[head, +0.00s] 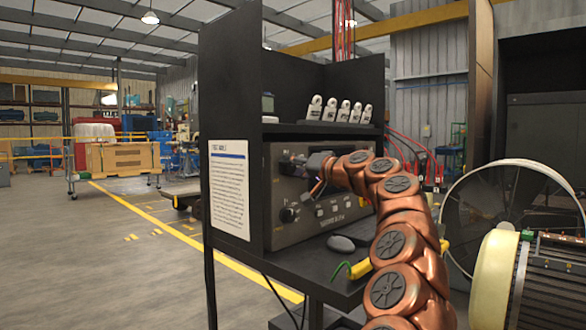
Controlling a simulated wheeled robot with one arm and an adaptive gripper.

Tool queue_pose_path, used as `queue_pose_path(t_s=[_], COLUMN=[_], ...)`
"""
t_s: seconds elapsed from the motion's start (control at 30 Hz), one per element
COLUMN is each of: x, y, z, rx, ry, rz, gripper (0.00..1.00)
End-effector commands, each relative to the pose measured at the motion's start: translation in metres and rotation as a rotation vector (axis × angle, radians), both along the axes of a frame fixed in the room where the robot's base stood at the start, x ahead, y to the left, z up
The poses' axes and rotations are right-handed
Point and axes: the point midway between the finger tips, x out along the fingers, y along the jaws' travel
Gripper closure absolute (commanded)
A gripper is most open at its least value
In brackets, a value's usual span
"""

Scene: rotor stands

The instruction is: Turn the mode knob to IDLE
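A grey control panel (341,222) stands on the shelf of a black workstation. A dark round knob (288,214) shows at the panel's lower left. Its lettering is too small to read, so I cannot tell whether it is the mode knob or where it points. My copper-coloured arm reaches in from the lower right. My gripper (291,164) is at the panel's upper left, above the visible knob, and hides the panel behind it. I cannot tell whether its fingers touch or hold anything there.
Several white tags (330,109) stand on the upper shelf. A white notice (229,190) hangs on the workstation's left side. A grey mouse (341,243) and a yellow-handled tool (359,269) lie on the desk near my arm. A large rotor (500,268) stands at right.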

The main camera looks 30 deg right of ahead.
Motion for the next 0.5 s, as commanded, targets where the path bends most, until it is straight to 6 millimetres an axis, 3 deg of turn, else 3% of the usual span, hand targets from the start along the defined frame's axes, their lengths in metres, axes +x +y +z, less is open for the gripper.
queue_pose_path(t_s=[0.2, 0.5], x=[-0.0003, -0.0010], y=[-0.0005, -0.0010], z=[0.0001, 0.0002], rx=[0.001, 0.002], ry=[0.000, 0.000], rz=[-0.001, -0.001], gripper=[0.36, 0.36])
